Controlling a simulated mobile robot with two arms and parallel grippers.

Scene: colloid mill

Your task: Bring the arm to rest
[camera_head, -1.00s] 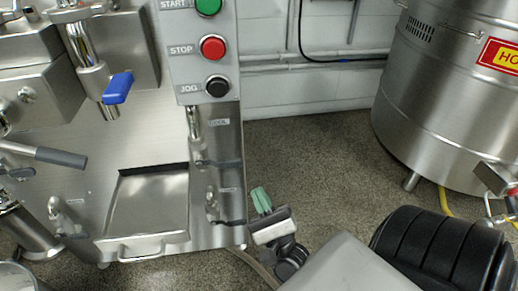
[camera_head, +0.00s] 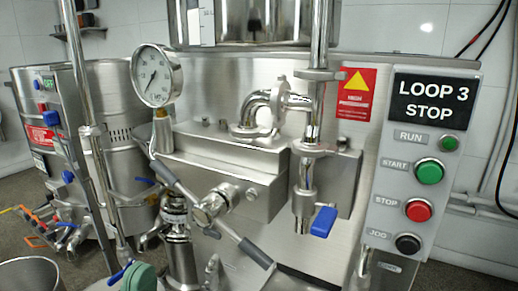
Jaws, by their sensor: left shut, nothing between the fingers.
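My left gripper (camera_head: 138,277) shows only as green fingertips at the bottom edge, left of centre. Its fingers are together with nothing seen between them, and the rest of it is cut off by the frame. It appears in front of the mill's lower pipework, and I cannot tell how far from it. The colloid mill (camera_head: 225,160) is a steel machine with a pressure gauge (camera_head: 157,76) and a blue-handled valve (camera_head: 324,221). My right gripper is not in view.
The control panel (camera_head: 420,165) reads "LOOP 3 STOP" and has several buttons. A grey-handled lever (camera_head: 256,252) slants across the mill's front. A steel vessel (camera_head: 118,135) stands at the left. A round steel container's rim (camera_head: 30,262) shows at bottom left.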

